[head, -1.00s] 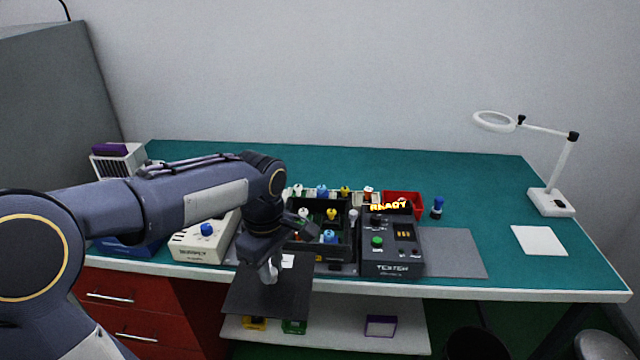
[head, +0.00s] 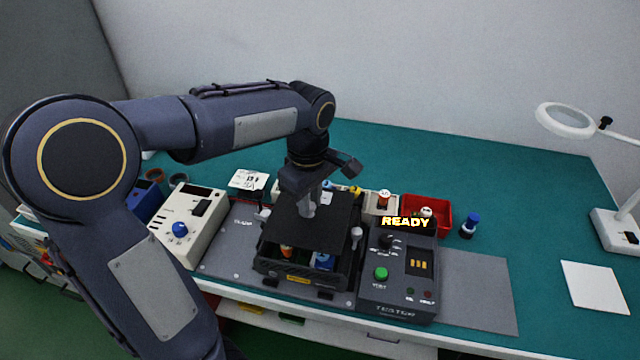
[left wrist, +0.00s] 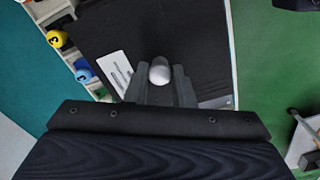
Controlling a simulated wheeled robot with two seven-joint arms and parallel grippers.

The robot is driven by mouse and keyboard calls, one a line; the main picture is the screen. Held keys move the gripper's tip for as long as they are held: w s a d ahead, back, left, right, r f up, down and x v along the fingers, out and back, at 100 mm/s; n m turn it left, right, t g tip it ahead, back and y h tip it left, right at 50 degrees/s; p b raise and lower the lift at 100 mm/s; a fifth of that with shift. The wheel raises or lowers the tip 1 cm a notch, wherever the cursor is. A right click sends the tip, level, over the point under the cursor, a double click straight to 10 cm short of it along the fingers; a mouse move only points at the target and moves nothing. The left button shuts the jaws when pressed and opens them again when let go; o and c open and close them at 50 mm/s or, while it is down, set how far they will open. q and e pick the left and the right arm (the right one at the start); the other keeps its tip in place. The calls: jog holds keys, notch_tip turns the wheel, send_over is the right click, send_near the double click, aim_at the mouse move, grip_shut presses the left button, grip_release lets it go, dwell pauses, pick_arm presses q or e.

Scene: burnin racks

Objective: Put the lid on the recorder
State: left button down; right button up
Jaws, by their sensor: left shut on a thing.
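The lid (head: 319,236) is a flat black plate with a light knob and a white label. My left gripper (head: 308,208) is shut on the knob and holds the lid roughly level over the recorder. In the left wrist view the lid (left wrist: 120,40) fills the middle, with the knob between the fingers of my gripper (left wrist: 160,75). The recorder (head: 300,279) is a black open box on a grey mat. Its front part shows below the lid, with a blue and an orange-topped item inside. Whether the lid touches the recorder I cannot tell. My right gripper is not in view.
The black tester (head: 397,280) reading READY stands right of the recorder. A white supply box (head: 187,225) stands left. Behind are a red bin (head: 441,221) and a rack with coloured caps (left wrist: 70,50). A blue-capped item (head: 470,224) stands at right.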

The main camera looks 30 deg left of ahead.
aim_at(310, 217)
pick_arm(q)
jog(key=shift+f, duration=0.25)
jog(key=shift+s+f+b, duration=0.15)
jog(key=shift+f+b, duration=0.4)
jog(key=shift+b, duration=0.15)
jog(key=shift+f+b, duration=0.85)
jog(key=shift+f, duration=0.45)
jog(key=shift+f, duration=0.45)
dwell(1.0)
jog(key=c, duration=1.2)
grip_release()
jog(key=shift+o, duration=0.2)
